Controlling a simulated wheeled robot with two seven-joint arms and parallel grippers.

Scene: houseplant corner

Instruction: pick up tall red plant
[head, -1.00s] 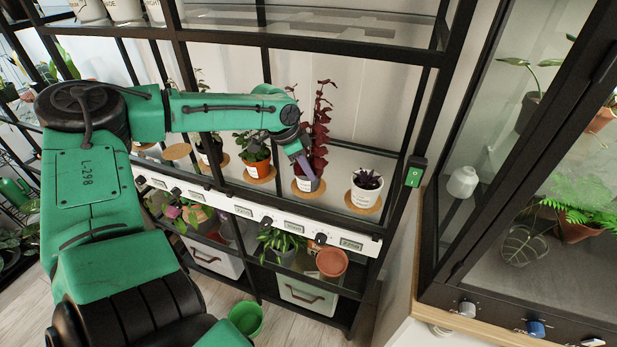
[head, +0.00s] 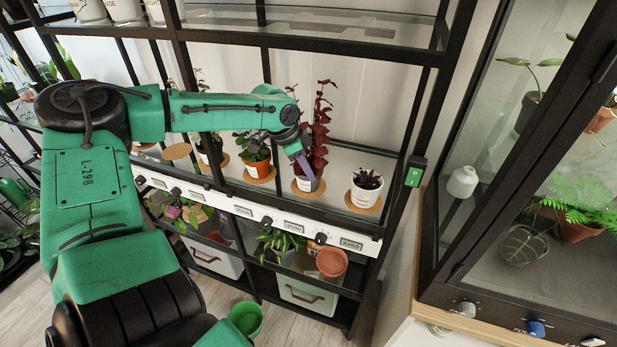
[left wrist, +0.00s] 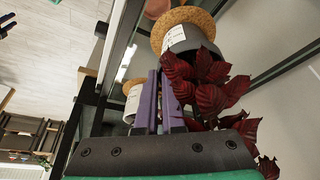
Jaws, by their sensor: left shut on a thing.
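The tall red plant (head: 321,130) has dark red leaves on upright stems and stands in a white pot with printing, on the lower glass shelf in the head view. Its leaves also show in the left wrist view (left wrist: 212,92), beside the purple fingers. My left gripper (head: 308,170) reaches in from the left at the pot's upper part and is shut on it. The exact finger contact is partly hidden. My right gripper is not in view.
A small dark purple plant (head: 367,180) on a cork disc stands close on the right. A green plant in a terracotta pot (head: 257,166) stands on the left. A black shelf post (head: 409,140) rises at right. A glass shelf (head: 330,34) lies above.

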